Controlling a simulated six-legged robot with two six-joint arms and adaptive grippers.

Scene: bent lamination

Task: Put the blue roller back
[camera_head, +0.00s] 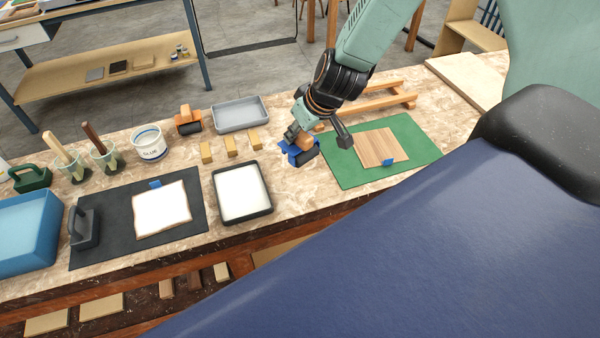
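The blue roller (299,155), with a wooden handle, is at the left edge of the green mat (345,176), by the worktop's middle. I cannot tell whether it touches the worktop. My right gripper (318,139), on the arm from the upper right, is at the roller's handle. Its fingers look spread, one by the handle and the other apart to the right with a gap. An orange roller (188,118) stands farther left. My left gripper is not in view.
A grey tray (240,114), small wooden blocks (229,146) and a black tray of white liquid (243,193) lie left of the roller. A wooden rack (372,103) stands behind the green mat, which bears a wooden board (380,147). A glue tub (150,143) is farther left.

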